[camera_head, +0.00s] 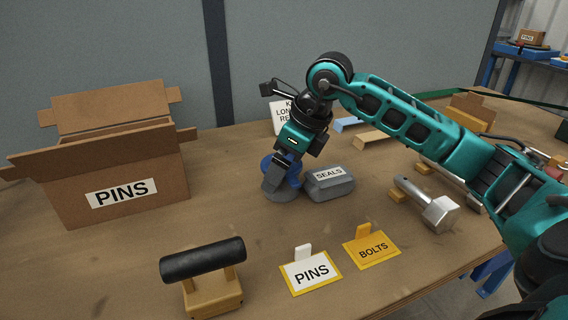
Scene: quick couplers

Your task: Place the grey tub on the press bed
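A grey tub (331,184) with a white SEALS label stands near the middle of the table. My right gripper (275,184) reaches in from the right and points down just left of the tub. Its fingers are over a low grey round piece (285,194), with a blue round part (267,163) behind them. I cannot tell whether the fingers are open or shut, or whether they touch that piece. No part is clearly recognisable as the press bed. My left gripper is not in view.
An open PINS carton (124,190) stands at left. A black-handled wooden block (212,294), a PINS card (311,272) and a BOLTS card (371,248) are in front. A metal mallet-like tool (438,211) lies at right. Bare table separates the carton and gripper.

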